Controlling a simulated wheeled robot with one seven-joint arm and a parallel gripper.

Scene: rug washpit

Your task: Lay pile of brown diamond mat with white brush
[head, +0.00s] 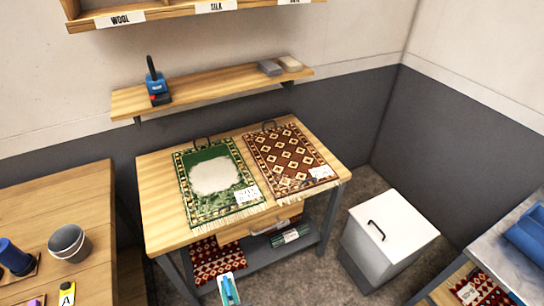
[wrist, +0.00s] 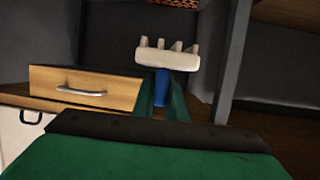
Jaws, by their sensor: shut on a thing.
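The brown diamond mat (head: 290,160) lies flat on the right half of the wooden table (head: 160,205), with a white tag at its near right corner. My gripper (wrist: 162,98) is shut on the blue handle of the white brush (wrist: 167,57) in the wrist view. The brush's pale head and stubby bristles stick out beyond the green fingers. A drawer (wrist: 85,88) with a metal handle is behind and left of the brush there. In the head view a blue and white shape (head: 229,290) is at the bottom edge; I cannot tell whether it is the held brush.
A green mat (head: 200,205) with a white patch lies left of the brown one. A shelf (head: 205,92) holds a blue tool (head: 157,85) and two blocks. A lidded white bin (head: 390,235) stands right.

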